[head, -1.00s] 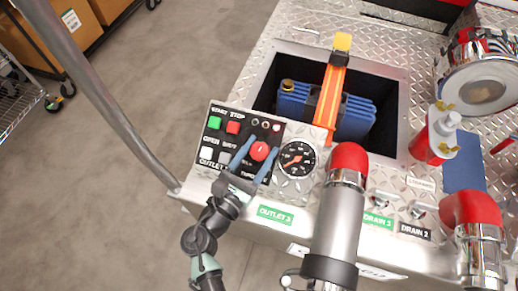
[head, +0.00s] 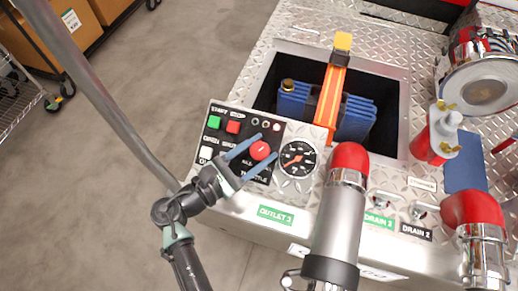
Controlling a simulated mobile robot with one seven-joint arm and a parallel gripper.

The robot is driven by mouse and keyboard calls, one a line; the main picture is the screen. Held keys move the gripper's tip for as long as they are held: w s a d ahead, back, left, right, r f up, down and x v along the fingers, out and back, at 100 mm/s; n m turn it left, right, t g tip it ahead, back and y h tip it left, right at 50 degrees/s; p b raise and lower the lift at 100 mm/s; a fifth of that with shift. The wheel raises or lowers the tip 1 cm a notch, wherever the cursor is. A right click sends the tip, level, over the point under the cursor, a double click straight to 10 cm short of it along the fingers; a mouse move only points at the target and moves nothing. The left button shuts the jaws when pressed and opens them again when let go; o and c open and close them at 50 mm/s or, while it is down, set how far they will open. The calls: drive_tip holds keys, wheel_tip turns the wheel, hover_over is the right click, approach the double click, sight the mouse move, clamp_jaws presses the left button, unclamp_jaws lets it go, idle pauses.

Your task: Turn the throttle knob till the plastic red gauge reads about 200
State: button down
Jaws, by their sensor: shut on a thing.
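The red throttle knob (head: 260,150) sits on the black control panel (head: 262,186) and carries a small white mark. My gripper (head: 258,150) reaches in from the lower left, its two blue-grey fingers on either side of the knob and shut on it. The gauge (head: 298,159) is just right of the panel.
Green, red and white buttons (head: 232,127) lie left of the knob. A pipe with a red elbow (head: 349,158) rises right of the gauge. A blue battery (head: 355,114) with an orange strap (head: 329,98) sits in the recess behind. A grey rail (head: 100,95) crosses at left.

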idle(0.3)
drive_tip(key=shift+c, duration=1.3)
unclamp_jaws()
drive_tip(key=v, duration=1.3)
drive_tip(key=shift+w+a+r, duration=0.1)
drive_tip(key=shift+w, duration=0.05)
